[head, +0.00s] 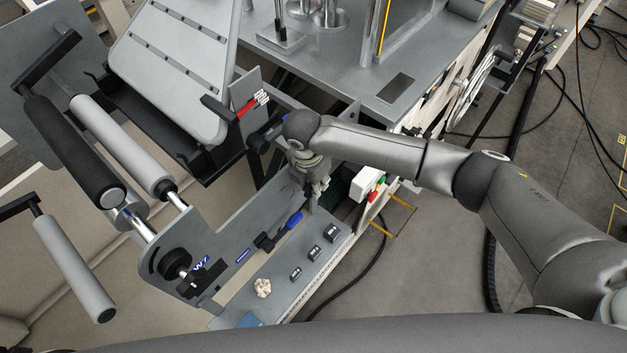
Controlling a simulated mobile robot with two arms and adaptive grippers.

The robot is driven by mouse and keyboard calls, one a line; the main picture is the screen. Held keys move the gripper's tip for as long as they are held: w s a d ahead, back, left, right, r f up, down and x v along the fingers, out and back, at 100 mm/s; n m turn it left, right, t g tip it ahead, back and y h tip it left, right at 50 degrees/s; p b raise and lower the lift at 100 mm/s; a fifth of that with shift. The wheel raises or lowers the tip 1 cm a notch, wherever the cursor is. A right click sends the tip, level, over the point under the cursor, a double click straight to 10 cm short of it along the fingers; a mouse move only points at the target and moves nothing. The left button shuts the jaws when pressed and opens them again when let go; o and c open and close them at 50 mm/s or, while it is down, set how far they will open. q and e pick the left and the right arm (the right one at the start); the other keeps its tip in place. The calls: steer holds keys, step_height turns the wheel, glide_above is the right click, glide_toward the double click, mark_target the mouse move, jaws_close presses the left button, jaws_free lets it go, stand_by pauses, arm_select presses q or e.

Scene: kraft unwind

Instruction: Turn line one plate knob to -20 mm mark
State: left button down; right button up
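My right arm comes in from the right, and its gripper (319,192) points down above the grey shelf of the machine. Its fingers are small and partly shaded; I cannot tell whether they are open or shut, and no held thing shows. A round black knob (175,263) sits on the lower left end of the grey side plate (232,228), beside a blue label. The gripper is well apart from it. A small upright plate with red and white marks (252,104) stands left of my wrist. I cannot read a -20 mm mark or tell which knob is line one's. My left gripper is not in view.
Black and grey rollers (122,145) fill the left side.

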mark_target(308, 188)
steer(key=shift+o, duration=0.6)
steer(key=shift+r, duration=0.2)
step_height(308, 188, up, 12)
steer(key=s+a, duration=0.1)
steer(key=shift+f, duration=0.25)
steer(key=shift+s+a, duration=0.1)
steer(key=shift+a, duration=0.05)
